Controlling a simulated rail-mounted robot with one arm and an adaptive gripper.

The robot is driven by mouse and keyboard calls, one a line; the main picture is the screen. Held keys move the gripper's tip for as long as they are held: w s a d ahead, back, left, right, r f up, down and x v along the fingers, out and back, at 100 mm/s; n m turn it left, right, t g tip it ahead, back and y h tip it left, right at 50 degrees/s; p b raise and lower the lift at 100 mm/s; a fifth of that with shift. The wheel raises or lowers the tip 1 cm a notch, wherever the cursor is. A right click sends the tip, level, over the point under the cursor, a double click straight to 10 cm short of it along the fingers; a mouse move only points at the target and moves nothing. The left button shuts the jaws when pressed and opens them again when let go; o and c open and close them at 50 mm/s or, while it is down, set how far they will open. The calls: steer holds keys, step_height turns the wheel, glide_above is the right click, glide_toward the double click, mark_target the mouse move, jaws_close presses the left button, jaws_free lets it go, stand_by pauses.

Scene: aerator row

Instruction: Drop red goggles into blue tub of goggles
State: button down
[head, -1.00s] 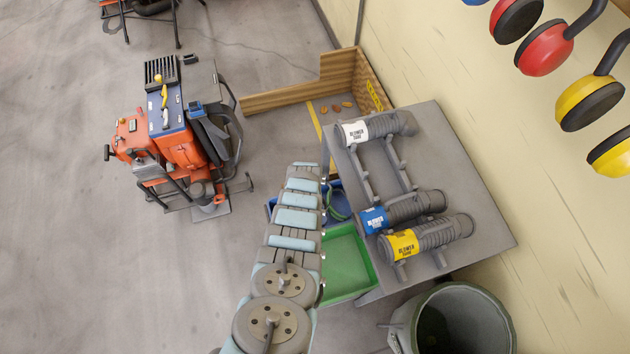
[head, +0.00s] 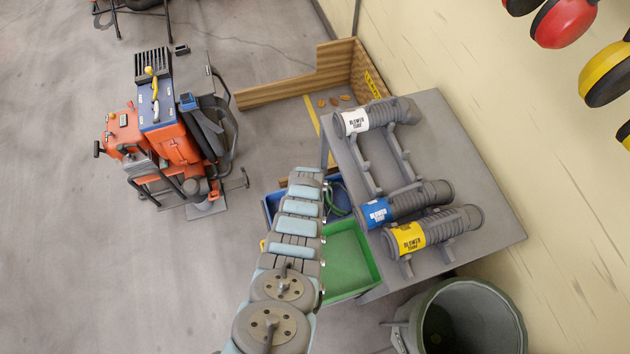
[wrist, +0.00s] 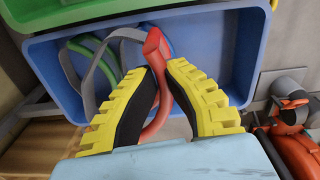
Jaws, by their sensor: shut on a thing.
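In the wrist view my gripper (wrist: 160,72), with yellow ribbed fingers, is shut on the red goggles (wrist: 154,42). A red band curves down between the fingers. The goggles are over the blue tub (wrist: 215,45), seen from above; how high they are above its floor I cannot tell. Green goggles (wrist: 84,42) with a grey strap lie inside the tub. In the head view the blue tub (head: 269,207) is partly covered by my arm, with a green loop showing inside. My gripper and the red goggles are hidden there.
A green tub (head: 350,262) stands beside the blue one. A grey table (head: 450,150) with several blower tubes stands close on the right, above a round grey bin (head: 470,320). An orange machine (head: 175,145) stands left, with open floor around it.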

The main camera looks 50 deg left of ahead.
steer(key=shift+f, duration=0.35)
steer(key=c, duration=1.2)
jaws_free()
steer(key=shift+o, duration=0.2)
steer(key=shift+r, duration=0.15)
steer(key=shift+w+a+r, duration=0.1)
steer(key=shift+r, duration=1.45)
step_height(320, 180, up, 9)
steer(key=shift+f, duration=0.15)
